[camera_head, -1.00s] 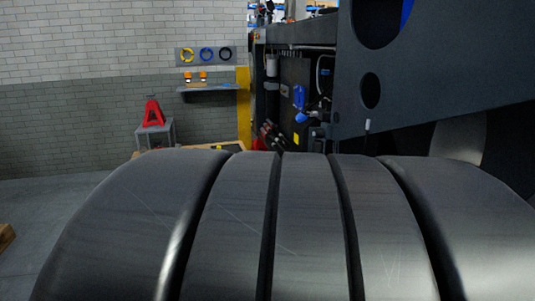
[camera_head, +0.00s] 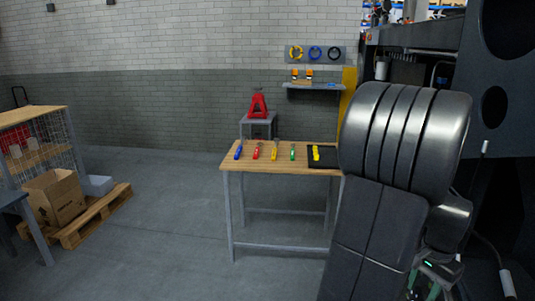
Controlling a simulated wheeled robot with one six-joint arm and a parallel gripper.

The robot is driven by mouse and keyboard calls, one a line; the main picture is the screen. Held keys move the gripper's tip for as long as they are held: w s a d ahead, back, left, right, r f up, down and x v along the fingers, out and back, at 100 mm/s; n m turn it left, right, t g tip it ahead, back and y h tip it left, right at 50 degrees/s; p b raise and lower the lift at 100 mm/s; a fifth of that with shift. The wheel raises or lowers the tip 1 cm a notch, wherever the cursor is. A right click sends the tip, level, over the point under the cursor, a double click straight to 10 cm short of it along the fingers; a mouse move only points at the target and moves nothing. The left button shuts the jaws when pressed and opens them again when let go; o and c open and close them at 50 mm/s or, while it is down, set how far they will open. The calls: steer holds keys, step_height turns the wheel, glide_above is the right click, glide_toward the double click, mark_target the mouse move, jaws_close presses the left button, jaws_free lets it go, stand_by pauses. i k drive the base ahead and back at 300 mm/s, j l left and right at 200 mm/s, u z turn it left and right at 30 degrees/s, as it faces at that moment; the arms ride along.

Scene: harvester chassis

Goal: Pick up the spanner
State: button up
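A row of tools with coloured handles lies on the wooden-topped workbench (camera_head: 232,167) in the middle of the view. They are a blue one (camera_head: 238,151), a red one (camera_head: 256,151), a yellow one (camera_head: 274,152) and a green one (camera_head: 292,152). They are too small for me to tell which is the spanner. My black arm fills the right side and covers the bench's right end. A small part with a green light at the bottom right, behind my arm, may belong to my gripper. I cannot make out fingers there, and it is well away from the tools.
A black mat with a yellow item (camera_head: 316,153) lies at the bench's right. A red jack stand (camera_head: 258,105) stands on a grey stool behind. A cardboard box (camera_head: 55,197) sits on a pallet (camera_head: 105,215) at left. The dark harvester chassis (camera_head: 493,70) is at right. Floor before the bench is clear.

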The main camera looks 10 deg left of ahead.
mark_target(256, 152)
steer(key=i+j+u, duration=0.1)
steer(key=i+u, duration=0.6)
steer(key=u, duration=0.25)
steer(key=i+l+u, duration=0.2)
steer(key=i+u, duration=0.25)
steer(key=i+l+u, duration=0.15)
steer(key=i+l, duration=0.45)
steer(key=i+l+u, duration=0.1)
steer(key=i+l, duration=0.55)
steer(key=i+l+u, duration=0.15)
steer(key=i+l, duration=0.45)
steer(key=l, duration=0.2)
